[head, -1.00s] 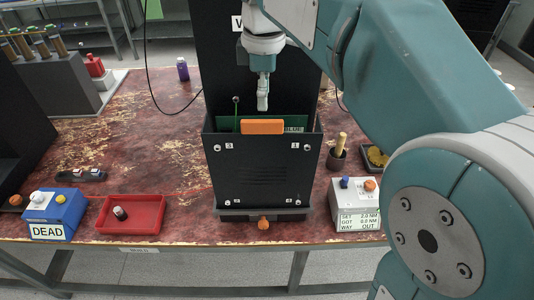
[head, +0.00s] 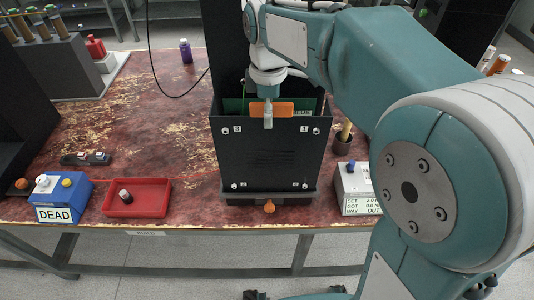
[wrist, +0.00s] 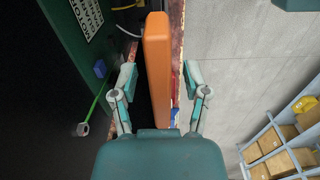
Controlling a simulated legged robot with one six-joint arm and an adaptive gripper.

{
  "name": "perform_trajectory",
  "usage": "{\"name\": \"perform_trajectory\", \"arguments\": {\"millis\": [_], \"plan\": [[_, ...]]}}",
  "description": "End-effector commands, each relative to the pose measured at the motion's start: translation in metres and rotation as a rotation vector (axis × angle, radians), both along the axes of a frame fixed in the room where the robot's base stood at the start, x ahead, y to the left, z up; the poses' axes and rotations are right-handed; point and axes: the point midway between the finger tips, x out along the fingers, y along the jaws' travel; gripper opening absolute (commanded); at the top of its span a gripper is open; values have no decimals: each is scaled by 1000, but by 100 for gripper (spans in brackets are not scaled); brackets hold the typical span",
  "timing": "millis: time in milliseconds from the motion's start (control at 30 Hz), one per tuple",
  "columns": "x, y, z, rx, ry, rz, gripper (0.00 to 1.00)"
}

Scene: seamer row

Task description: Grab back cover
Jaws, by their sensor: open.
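The cover is a black panel (head: 265,160) with pale screws near its corners, upright on the near side of the black machine in the head view. An orange grip bar (head: 285,108) runs along its top edge; the bar also shows in the wrist view (wrist: 157,50). My gripper (head: 267,122) is over this bar in the head view. In the wrist view my gripper (wrist: 160,75) is open, with one finger on each side of the bar and gaps between. Its contact with the bar cannot be seen.
A green board (head: 235,106) and a cable with a green stem (wrist: 100,103) lie behind the cover. A red tray (head: 137,198), a blue DEAD box (head: 62,198) and a grey display box (head: 352,188) sit on the worn red bench. An orange knob (head: 269,206) is below the cover.

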Motion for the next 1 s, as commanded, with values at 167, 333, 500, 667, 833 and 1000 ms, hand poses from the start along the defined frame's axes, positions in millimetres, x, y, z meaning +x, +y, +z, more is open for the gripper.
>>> {"name": "perform_trajectory", "arguments": {"millis": [167, 333, 500, 667, 833, 1000], "plan": [[0, -1, -3, 1, 0, -2, 60], [0, 2, -3, -2, 0, -2, 24], [0, 2, -4, -2, 0, -2, 0], [0, 2, -3, -1, -2, -2, 0], [0, 2, -1, 0, -2, -2, 0], [1, 3, 22, 1, -7, -2, 0]]}}
